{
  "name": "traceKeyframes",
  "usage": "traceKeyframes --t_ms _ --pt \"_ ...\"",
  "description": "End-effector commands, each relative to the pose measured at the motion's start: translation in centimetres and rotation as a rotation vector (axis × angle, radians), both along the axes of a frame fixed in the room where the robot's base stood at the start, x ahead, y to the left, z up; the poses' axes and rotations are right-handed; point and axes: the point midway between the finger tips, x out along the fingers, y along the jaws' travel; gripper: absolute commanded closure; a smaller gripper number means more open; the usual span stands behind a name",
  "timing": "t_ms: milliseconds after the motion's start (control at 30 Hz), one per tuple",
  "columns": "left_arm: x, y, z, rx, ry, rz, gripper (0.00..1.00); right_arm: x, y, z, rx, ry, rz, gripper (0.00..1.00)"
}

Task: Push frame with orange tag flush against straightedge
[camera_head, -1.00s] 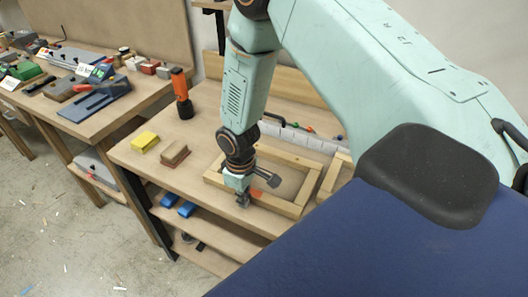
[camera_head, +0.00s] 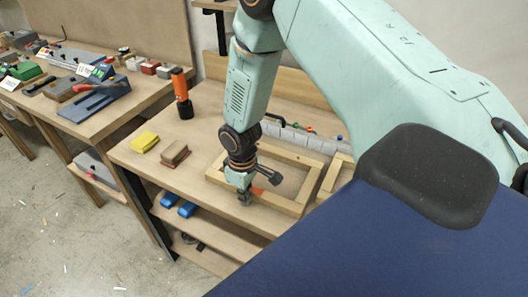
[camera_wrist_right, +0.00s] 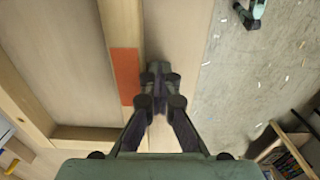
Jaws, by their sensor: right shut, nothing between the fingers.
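A pale wooden frame (camera_head: 280,204) lies flat on the workbench, and an orange tag (camera_head: 257,191) marks its near rail. In the wrist view the orange tag (camera_wrist_right: 125,76) lies on the rail just left of my fingers. A light grey straightedge (camera_head: 300,139) runs along the back of the bench, behind the frame. The frame's far rail is close to it; I cannot tell whether they touch. My right gripper (camera_head: 245,198) is shut and empty, low at the outer side of the near rail. It also shows in the wrist view (camera_wrist_right: 158,84), against or very near the rail. My left gripper is out of view.
A second wooden frame (camera_head: 331,178) lies to the right, partly hidden by my arm. A yellow block (camera_head: 145,142), a brown block (camera_head: 174,153) and an orange-and-black tool (camera_head: 181,94) stand on the left part of the bench. Blue items (camera_head: 186,208) lie on the shelf below.

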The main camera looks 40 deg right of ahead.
Motion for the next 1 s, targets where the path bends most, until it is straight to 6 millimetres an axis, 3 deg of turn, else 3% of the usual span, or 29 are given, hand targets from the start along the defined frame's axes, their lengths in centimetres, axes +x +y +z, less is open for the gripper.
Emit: traceKeyframes --t_ms 1000 --pt "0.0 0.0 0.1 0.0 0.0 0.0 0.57 0.44 -1.0 0.0 -0.001 -0.001 0.0 1.0"
